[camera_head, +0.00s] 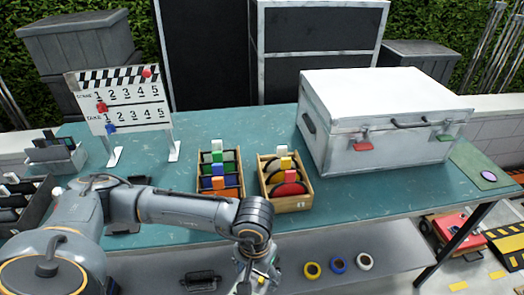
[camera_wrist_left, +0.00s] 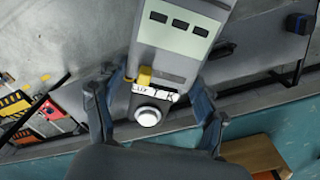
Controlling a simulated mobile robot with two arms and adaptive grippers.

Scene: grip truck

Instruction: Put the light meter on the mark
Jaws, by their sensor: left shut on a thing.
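The light meter (camera_wrist_left: 168,55) is a pale grey-green block with dark windows, a yellow knob, a lettered white strip and a round pale dial. In the left wrist view it sits between the fingers of my left gripper (camera_wrist_left: 157,92), which is shut on it. In the head view my left gripper (camera_head: 257,278) is at the bottom centre, in front of the table's near edge and over the lower shelf. A green square with a pale lilac disc (camera_head: 488,175) lies at the table's right end; I cannot tell for sure whether it is the mark. My right gripper is not in view.
A silver case (camera_head: 400,155) stands on the teal table (camera_head: 335,205), left of the green square. Two wooden filter boxes (camera_head: 288,203) and a clapperboard (camera_head: 120,100) are farther left. Tape rolls (camera_head: 338,265) lie on the lower shelf (camera_head: 390,240). The strip in front of the case is clear.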

